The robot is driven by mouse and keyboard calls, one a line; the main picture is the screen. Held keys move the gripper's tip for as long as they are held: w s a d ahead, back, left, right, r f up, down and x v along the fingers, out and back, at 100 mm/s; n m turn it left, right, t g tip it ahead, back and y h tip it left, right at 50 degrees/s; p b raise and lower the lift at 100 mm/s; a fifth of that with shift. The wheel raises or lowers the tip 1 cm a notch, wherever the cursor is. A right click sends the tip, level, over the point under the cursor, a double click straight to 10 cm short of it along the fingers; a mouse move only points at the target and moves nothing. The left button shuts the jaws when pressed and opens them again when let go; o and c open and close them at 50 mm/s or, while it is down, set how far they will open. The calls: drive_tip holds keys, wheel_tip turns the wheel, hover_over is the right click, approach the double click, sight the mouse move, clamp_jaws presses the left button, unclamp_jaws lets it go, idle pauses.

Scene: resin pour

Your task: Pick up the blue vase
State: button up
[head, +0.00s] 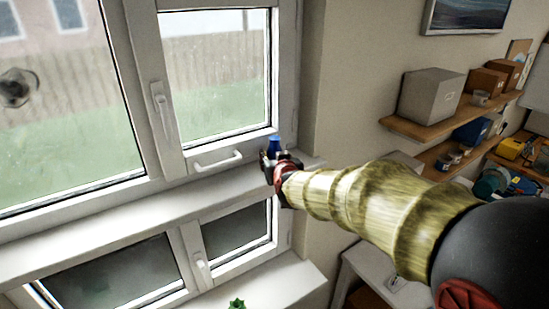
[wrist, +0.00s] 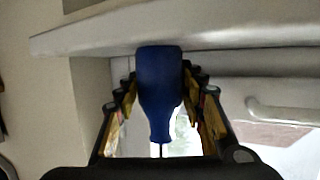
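The blue vase (head: 274,144) shows at the window sill in the head view, just beyond my gripper (head: 281,164), which hides its lower part. In the wrist view the blue vase (wrist: 160,88) is in the middle, wide end up and narrow neck down in the picture. The fingers of my gripper (wrist: 160,80) lie on either side of it, their tips very close to its sides. I cannot tell whether they touch or press on it. I cannot tell whether the vase's base rests on the sill.
The white window sill (head: 120,220) runs along below the window, and a white handle (head: 215,161) is left of the vase. The wall stands close on the right. Shelves with boxes (head: 432,96) are further right. A small green plant (head: 237,304) is at the bottom.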

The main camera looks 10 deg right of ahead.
drive_tip(key=c, duration=0.6)
drive_tip(key=shift+c, duration=0.5)
